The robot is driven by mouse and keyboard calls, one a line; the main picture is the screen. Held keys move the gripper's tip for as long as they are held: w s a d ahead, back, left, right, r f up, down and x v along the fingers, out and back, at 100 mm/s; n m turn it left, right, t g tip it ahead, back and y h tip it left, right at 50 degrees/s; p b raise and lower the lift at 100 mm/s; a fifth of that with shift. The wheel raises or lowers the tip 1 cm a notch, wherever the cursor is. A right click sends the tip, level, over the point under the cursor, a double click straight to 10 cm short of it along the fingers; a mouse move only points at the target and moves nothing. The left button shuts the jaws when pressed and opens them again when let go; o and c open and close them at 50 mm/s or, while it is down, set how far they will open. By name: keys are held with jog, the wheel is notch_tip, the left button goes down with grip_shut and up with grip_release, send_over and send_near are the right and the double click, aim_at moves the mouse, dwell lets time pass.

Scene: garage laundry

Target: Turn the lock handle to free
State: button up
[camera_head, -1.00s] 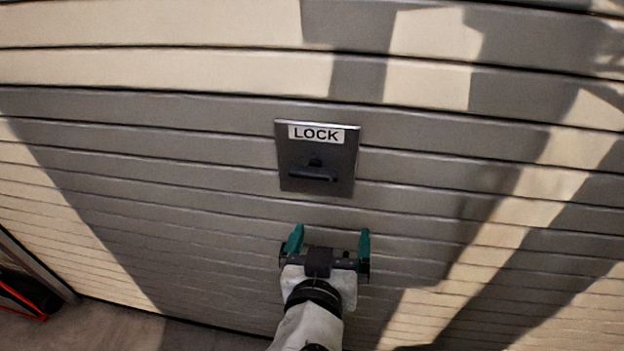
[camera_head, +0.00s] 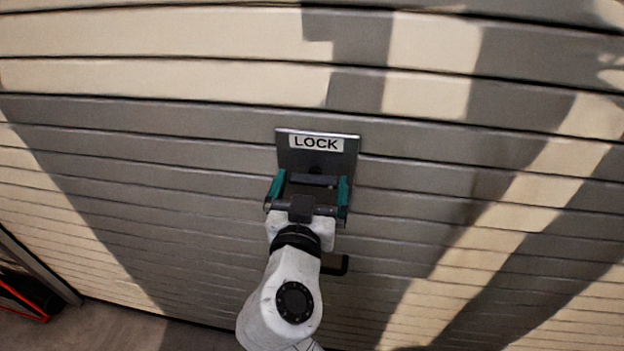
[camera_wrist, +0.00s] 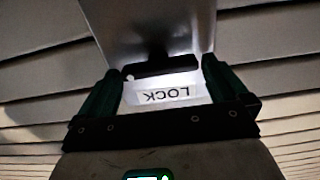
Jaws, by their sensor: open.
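The lock plate (camera_head: 345,150) is a grey metal square with a white LOCK label (camera_head: 316,143), fixed to the slatted door. The dark lock handle (camera_head: 316,181) lies about level across the plate's lower part, partly hidden behind my gripper. My gripper (camera_head: 312,178) is open with its green fingers reaching up to the plate, one near each end of the handle. In the wrist view, the handle (camera_wrist: 165,69) shows as a dark bar between the open fingers (camera_wrist: 161,72), and the label (camera_wrist: 167,95) appears upside down. I cannot tell whether either finger touches the handle.
The slatted door (camera_head: 180,170) fills most of the head view, with bands of light and shadow. A small dark bracket-like piece (camera_head: 342,264) shows right of my arm. A dark, red-edged object (camera_head: 22,295) stands at the lower left by the floor (camera_head: 125,325).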

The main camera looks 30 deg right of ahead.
jog(key=shift+w+d, duration=0.25)
jog(key=shift+w, duration=0.05)
jog(key=shift+c, duration=0.3)
jog(key=c, duration=0.7)
